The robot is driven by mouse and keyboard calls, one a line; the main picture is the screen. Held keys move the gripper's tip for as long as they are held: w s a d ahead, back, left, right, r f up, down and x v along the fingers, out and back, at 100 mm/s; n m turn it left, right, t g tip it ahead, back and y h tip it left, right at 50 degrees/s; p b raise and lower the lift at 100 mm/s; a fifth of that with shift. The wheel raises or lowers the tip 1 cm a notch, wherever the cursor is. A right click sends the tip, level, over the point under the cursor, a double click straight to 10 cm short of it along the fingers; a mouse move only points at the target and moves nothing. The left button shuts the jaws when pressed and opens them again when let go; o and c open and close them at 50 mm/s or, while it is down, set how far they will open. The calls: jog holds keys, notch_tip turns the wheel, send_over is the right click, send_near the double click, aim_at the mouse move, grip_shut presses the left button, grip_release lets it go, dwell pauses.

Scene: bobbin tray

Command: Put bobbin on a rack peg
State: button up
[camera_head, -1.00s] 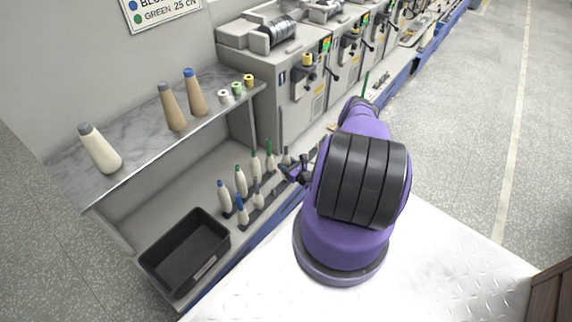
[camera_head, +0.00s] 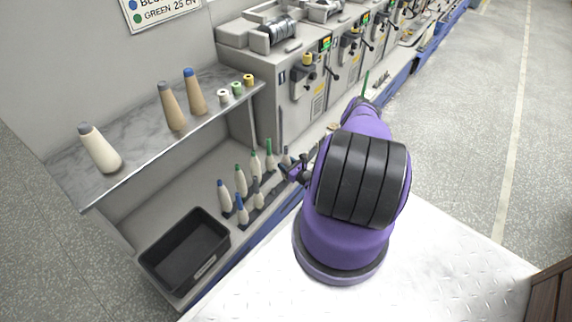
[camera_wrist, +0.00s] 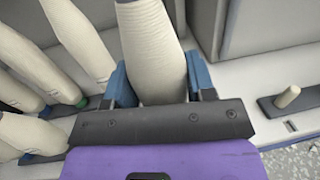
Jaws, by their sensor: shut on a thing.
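My gripper (camera_wrist: 158,82) is shut on a pale, ribbed bobbin (camera_wrist: 150,45), with one blue-grey finger on each side of it. The top of the bobbin is out of the wrist view, and its lower end is hidden behind my gripper. An empty rack peg (camera_wrist: 288,96) stands on a dark strip to the right of the held bobbin, apart from it. In the head view my gripper (camera_head: 292,173) is at the right end of the bobbin rows, partly hidden by my arm. I cannot clearly pick out the held bobbin there.
Several pale bobbins (camera_wrist: 30,62) stand close on the left. A black bin (camera_head: 186,250) is at the front of the lower shelf. Cones stand on the marble upper shelf (camera_head: 140,130). Grey machines (camera_head: 300,80) stand behind, with a grey wall close by in the wrist view.

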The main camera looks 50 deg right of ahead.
jog(key=shift+f, duration=0.6)
jog(key=o, duration=0.7)
jog(key=shift+c, duration=0.2)
jog(key=shift+s, duration=0.1)
jog(key=s, duration=1)
jog(key=shift+s+a, duration=0.3)
jog(key=shift+s, duration=0.1)
dwell(0.6)
